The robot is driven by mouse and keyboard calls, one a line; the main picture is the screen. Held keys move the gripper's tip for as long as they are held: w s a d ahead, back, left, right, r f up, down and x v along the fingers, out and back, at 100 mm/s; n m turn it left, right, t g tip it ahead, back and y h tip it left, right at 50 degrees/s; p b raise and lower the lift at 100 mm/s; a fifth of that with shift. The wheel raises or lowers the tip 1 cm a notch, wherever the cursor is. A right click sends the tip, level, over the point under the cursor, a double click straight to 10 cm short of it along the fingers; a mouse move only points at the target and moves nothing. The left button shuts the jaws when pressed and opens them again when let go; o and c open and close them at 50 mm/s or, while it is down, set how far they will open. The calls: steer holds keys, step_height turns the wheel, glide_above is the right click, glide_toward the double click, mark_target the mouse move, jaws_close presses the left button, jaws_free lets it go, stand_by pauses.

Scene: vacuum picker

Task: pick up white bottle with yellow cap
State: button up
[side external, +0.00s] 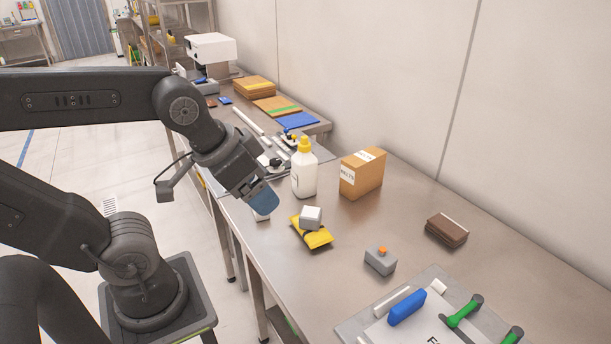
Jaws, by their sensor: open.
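The white bottle with the yellow cap (304,173) stands upright on the metal table, left of the cardboard box. My gripper (264,199) is above the table's near edge, to the left of the bottle and apart from it. It points down and to the right, with a blue part at its end. The gripper is open, and I see nothing held in it. A small white object (261,214) shows just below the gripper tip, partly hidden by it.
A cardboard box (361,174) stands right of the bottle. In front lie a yellow packet (312,235) with a white-grey block (311,217) on it. A grey block with an orange top (380,260) and a brown block (446,230) sit farther right. The table between them is clear.

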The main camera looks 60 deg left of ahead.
steer(key=shift+c, duration=0.6)
steer(key=shift+r, duration=0.1)
steer(key=w+a+r+n+g+y, duration=0.1)
steer(key=w+a+r+n, duration=0.15)
steer(key=w, duration=0.35)
steer(key=w+a+r+n+g+y, duration=0.1)
steer(key=w+a+r+n, duration=0.1)
steer(key=w+a+n, duration=0.3)
steer(key=n+g+y, duration=0.1)
steer(key=n+g, duration=0.3)
steer(key=n, duration=0.6)
glide_toward(305, 137)
steer(key=shift+n, duration=0.25)
steer(key=x, duration=0.6)
steer(key=shift+s+a+f, duration=0.1)
steer(key=shift+s+f, duration=0.05)
steer(key=shift+x, duration=3.15)
jaws_close()
